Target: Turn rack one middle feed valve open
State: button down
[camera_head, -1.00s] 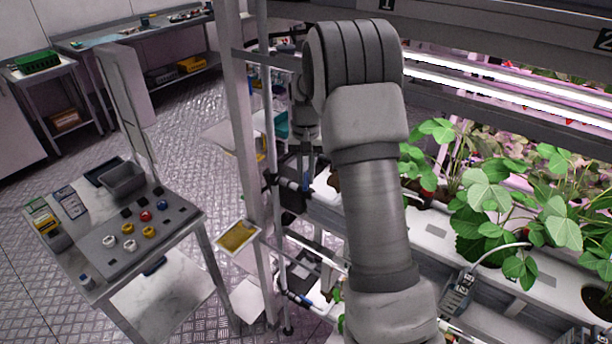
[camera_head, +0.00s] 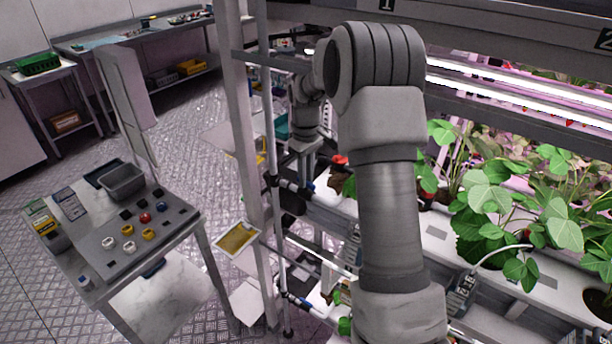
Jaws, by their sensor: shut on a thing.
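Rack one carries a "1" sign (camera_head: 387,4) on its top beam. The middle feed valve (camera_head: 303,188) shows as a small blue-ended fitting on the pipe beside the rack's left post. My arm bends over from the lower right, and its wrist hangs down just right of that post. My gripper (camera_head: 291,196) is at the middle valve, dark and small in view, and is shut on it. The fingers and most of the handle are hidden, so the handle's angle cannot be told. A lower valve with a blue end (camera_head: 297,299) sits further down the pipe.
Strawberry plants (camera_head: 490,200) fill the white trough to the right under lit lamps. A bench (camera_head: 180,232) with coloured knobs and a grey bin (camera_head: 122,181) stands at the left. A yellow card (camera_head: 237,239) is by the post.

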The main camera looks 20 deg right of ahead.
jog(key=shift+n, duration=0.8)
jog(key=c, duration=0.8)
grip_release()
jog(key=shift+c, duration=0.2)
notch_tip(320, 180, up, 12)
